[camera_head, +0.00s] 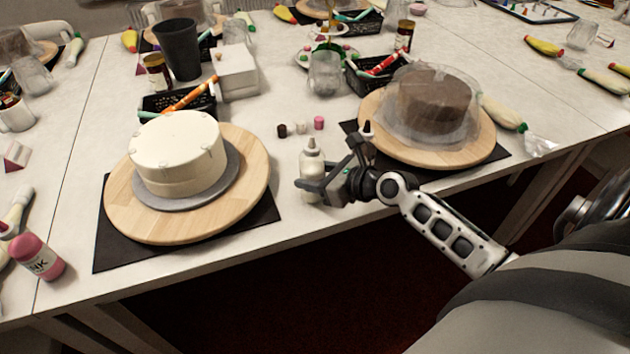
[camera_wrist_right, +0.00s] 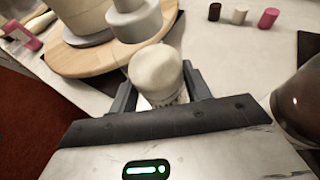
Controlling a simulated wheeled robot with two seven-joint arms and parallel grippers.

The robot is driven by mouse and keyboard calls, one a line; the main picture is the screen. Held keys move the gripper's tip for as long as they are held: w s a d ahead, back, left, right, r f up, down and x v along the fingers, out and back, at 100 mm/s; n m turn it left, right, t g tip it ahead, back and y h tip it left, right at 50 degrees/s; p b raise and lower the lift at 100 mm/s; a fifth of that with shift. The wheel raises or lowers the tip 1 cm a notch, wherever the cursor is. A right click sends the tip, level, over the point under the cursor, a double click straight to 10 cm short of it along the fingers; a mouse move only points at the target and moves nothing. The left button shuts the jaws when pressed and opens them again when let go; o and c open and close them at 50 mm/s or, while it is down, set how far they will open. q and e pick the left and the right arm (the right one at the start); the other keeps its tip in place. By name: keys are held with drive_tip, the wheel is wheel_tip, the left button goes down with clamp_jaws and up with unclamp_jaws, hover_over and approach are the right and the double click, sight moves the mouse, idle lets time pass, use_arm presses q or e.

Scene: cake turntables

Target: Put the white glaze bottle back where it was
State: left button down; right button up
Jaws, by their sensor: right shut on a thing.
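The white glaze bottle (camera_head: 312,160) stands upright at the front of the table, between the two cake turntables. My right gripper (camera_head: 312,186) is shut on its lower body from the right. In the right wrist view the bottle (camera_wrist_right: 156,72) sits between the two fingers (camera_wrist_right: 160,92), its pale top towards the camera. I cannot tell whether its base touches the table. My left gripper is not in view.
A white cake (camera_head: 178,150) stands on the left wooden turntable (camera_head: 130,212). A chocolate cake (camera_head: 437,100) under a clear cover is on the right turntable (camera_head: 470,148). Three small bottles or caps, with a pink one (camera_head: 319,123), stand behind the glaze bottle. A pink bottle (camera_head: 38,257) is at far left.

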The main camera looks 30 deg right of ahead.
drive_tip(key=shift+f, duration=0.2)
drive_tip(key=shift+f, duration=0.15)
drive_tip(key=o, duration=0.7)
